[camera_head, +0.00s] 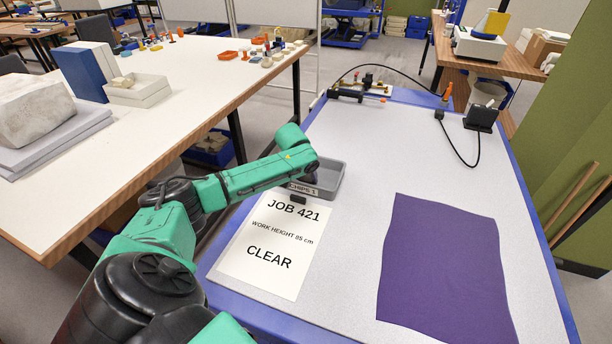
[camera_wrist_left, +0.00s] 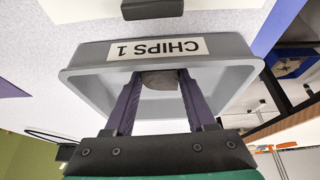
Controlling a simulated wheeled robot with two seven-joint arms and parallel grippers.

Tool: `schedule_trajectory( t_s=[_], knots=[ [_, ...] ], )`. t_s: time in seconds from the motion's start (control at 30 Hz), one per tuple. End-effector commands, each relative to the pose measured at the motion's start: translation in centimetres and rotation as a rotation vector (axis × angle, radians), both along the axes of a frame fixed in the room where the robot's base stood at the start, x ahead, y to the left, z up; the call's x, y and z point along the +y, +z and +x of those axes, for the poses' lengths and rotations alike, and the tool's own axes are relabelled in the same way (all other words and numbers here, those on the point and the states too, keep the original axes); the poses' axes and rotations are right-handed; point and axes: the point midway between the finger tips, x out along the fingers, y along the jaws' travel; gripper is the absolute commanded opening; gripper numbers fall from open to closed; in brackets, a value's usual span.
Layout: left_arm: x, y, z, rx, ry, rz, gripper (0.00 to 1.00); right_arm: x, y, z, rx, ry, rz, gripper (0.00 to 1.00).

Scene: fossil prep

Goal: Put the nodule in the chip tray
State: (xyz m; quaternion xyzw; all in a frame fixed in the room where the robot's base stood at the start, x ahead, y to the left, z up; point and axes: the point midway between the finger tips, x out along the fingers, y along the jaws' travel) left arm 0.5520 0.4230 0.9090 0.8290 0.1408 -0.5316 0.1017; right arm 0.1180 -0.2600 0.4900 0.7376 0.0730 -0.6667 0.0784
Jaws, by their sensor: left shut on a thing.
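The chip tray (camera_head: 333,177) is a grey open box labelled CHIPS 1, on the bench behind the paper sheet. It fills much of the left wrist view (camera_wrist_left: 238,80). My left gripper (camera_wrist_left: 160,82) is shut on the nodule (camera_wrist_left: 160,79), a greyish-brown rounded lump between its fingertips. The fingers reach into the outline of the tray, near its labelled wall. I cannot tell whether the nodule touches the tray floor. In the head view my left wrist hides the nodule and part of the tray. My right gripper is not in view.
A white JOB 421 sheet (camera_head: 265,245) lies in front of the tray. A purple cloth (camera_head: 440,265) lies to the right. A small black block (camera_head: 298,199) sits by the tray's labelled side. The bench between sheet and cloth is clear.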

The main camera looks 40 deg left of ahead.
Motion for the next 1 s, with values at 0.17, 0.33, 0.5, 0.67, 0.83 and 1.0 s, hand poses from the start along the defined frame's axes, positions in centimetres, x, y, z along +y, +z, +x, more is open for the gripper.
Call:
schedule_trajectory(
  t_s=[0.17, 0.33, 0.5, 0.67, 0.83, 1.0],
  knots=[
    [0.0, 0.1, 0.0, 0.000, 0.000, 0.000, 0.82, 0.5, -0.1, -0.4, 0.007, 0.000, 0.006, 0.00],
    [0.0, 0.1, 0.0, 0.000, 0.000, 0.000, 0.86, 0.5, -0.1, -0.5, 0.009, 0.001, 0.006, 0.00],
    [0.0, 0.2, 0.0, -0.001, 0.000, 0.000, 0.86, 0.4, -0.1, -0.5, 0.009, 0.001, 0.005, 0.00],
    [-0.1, 1.9, -0.7, -0.003, -0.001, 0.001, 0.86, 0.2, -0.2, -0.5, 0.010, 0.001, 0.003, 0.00],
    [-0.7, 5.7, -2.4, -0.003, -0.002, 0.004, 0.86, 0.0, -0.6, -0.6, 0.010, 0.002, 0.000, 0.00],
    [-1.2, 9.4, -4.0, -0.002, 0.000, 0.002, 0.86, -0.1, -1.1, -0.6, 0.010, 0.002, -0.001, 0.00]
  ],
)
